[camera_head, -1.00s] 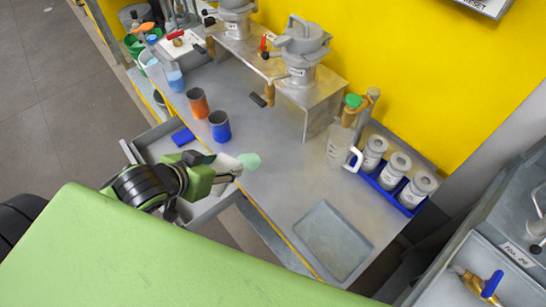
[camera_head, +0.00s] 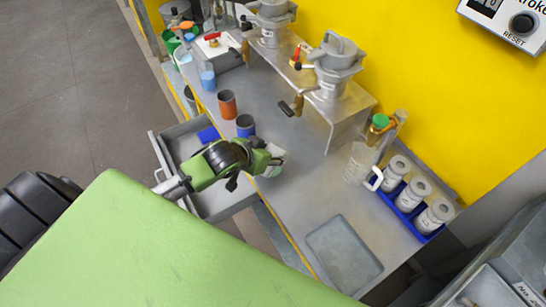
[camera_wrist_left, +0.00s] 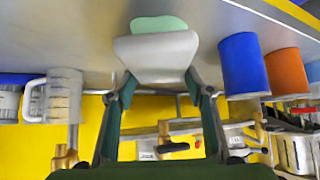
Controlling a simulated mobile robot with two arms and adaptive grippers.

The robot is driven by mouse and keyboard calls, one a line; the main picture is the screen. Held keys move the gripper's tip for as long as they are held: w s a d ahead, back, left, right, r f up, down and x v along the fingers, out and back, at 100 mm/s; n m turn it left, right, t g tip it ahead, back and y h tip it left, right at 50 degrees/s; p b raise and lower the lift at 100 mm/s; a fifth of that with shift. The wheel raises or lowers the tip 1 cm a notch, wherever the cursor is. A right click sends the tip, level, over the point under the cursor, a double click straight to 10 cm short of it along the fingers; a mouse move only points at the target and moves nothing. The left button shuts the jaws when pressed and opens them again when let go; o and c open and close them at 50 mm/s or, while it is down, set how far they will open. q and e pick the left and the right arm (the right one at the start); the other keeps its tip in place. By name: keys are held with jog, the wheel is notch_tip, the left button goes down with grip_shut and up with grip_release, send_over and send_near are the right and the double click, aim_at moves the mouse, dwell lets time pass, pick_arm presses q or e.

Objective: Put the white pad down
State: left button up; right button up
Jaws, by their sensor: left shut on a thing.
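My left gripper (camera_head: 275,158) is over the grey bench, just to the right of the blue cup. It is shut on the white pad (camera_wrist_left: 155,55), which sits between the two fingers in the left wrist view. In the head view only a small pale part of the white pad (camera_head: 279,152) shows past the fingers. A mint-green pad (camera_wrist_left: 158,24) shows beyond the white one, partly covered by it; I cannot tell whether they touch. The green pad (camera_head: 272,172) is mostly hidden by the gripper in the head view. My right gripper is not in view.
A blue cup (camera_head: 245,126) and an orange cup (camera_head: 227,104) stand close by. An open drawer (camera_head: 222,208) is below the bench edge. A pitcher (camera_head: 358,163), a blue rack of jars (camera_head: 426,236) and a grey tray (camera_head: 343,252) are to the right. The bench middle is clear.

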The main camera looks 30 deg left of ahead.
pick_arm(q)
jog(key=shift+w+f, duration=0.35)
jog(key=shift+f, duration=0.05)
jog(key=shift+w+d+f, duration=0.1)
jog(key=shift+w+f, duration=0.05)
jog(key=shift+f, duration=1.75)
jog(key=o, duration=0.9)
jog(key=shift+r, duration=0.25)
jog(key=v, duration=1.2)
